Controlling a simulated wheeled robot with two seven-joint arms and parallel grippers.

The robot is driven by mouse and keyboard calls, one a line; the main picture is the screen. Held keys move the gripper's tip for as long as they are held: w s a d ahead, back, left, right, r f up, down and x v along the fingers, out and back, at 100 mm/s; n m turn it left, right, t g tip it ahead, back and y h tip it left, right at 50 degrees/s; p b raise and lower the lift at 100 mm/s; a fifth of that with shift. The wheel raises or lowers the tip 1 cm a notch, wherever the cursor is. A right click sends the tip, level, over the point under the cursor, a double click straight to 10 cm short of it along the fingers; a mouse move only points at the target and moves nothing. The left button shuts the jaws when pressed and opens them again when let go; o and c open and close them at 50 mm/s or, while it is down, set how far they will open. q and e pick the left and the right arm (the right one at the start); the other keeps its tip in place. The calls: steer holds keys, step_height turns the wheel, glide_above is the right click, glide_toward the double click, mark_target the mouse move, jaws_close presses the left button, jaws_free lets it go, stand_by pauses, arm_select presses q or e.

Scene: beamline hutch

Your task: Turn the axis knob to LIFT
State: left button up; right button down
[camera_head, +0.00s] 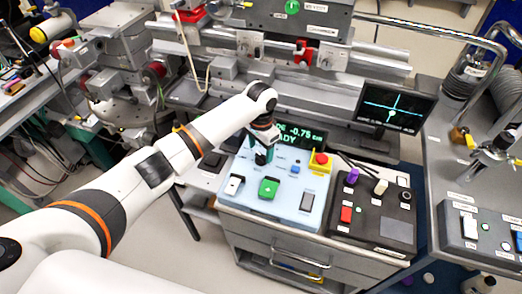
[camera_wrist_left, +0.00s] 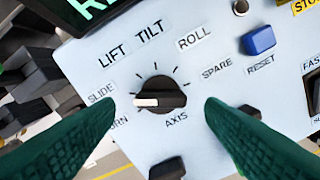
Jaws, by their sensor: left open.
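The black axis knob (camera_wrist_left: 172,99) sits on the light blue control panel (camera_head: 238,206), above the word AXIS. Its white pointer mark faces left, roughly toward the SLIDE label (camera_wrist_left: 101,93). The LIFT label (camera_wrist_left: 112,55) is up and to the left of the knob, with TILT and ROLL further right. A label under SLIDE is partly hidden by a finger. My left gripper (camera_head: 262,153) is over the panel, open. In the wrist view its green fingers (camera_wrist_left: 160,106) stand either side of the knob, with a gap on each side. My right gripper is not in view.
A blue RESET button (camera_wrist_left: 258,41) and a red stop button on a yellow base (camera_head: 319,162) are right of the knob. A green button (camera_head: 268,188) is in front. A dark screen (camera_head: 300,138) stands behind the panel; a black control box (camera_head: 374,219) stands to the right.

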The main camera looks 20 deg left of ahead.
mark_target(261, 158)
arm_select(q)
steer(key=shift+f, duration=0.55)
steer(key=shift+s+f, duration=0.1)
steer(key=shift+f, duration=0.5)
steer(key=c, duration=1)
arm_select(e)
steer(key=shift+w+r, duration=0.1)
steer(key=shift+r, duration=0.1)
